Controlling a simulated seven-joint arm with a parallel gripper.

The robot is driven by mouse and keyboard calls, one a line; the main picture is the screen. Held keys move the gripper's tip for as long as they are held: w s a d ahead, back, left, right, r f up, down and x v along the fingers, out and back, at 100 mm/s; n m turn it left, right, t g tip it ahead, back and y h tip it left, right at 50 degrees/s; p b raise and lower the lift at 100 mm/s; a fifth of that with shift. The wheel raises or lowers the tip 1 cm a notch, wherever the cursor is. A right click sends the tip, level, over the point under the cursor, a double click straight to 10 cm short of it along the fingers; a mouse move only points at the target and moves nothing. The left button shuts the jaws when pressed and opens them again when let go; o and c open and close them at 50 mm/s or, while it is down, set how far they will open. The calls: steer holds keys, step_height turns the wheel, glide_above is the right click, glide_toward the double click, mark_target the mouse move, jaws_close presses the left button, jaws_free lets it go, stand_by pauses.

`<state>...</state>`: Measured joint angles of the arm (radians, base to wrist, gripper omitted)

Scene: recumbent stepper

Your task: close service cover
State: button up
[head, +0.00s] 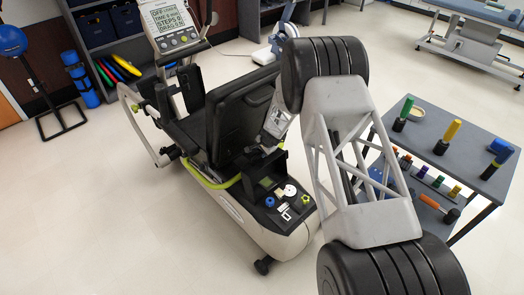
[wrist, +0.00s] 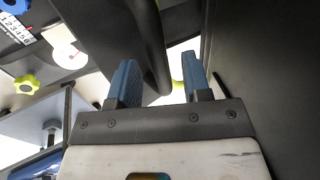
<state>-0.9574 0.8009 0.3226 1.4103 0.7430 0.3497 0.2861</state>
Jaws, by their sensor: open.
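The recumbent stepper (head: 240,205) stands in the middle of the head view. On its rear deck is a dark raised panel (head: 277,162), which looks like the service cover standing up; its exact angle is hard to tell. My gripper (head: 258,149) is just above this panel, behind the seat back, and its fingers are partly hidden in the head view. In the wrist view my gripper (wrist: 160,68) has its two blue fingers apart, with a dark rounded edge (wrist: 150,45) showing between and beyond them. I cannot tell whether they touch it.
The black seat back (head: 243,115) is close beside my gripper; a large dark surface (wrist: 265,75) fills the wrist view's right side. Knobs and a white dial (head: 290,190) sit on the rear deck. A grey table (head: 425,150) with tools stands at right.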

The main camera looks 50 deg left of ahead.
jaws_close()
steer(key=shift+d, duration=0.15)
stand_by(0.4)
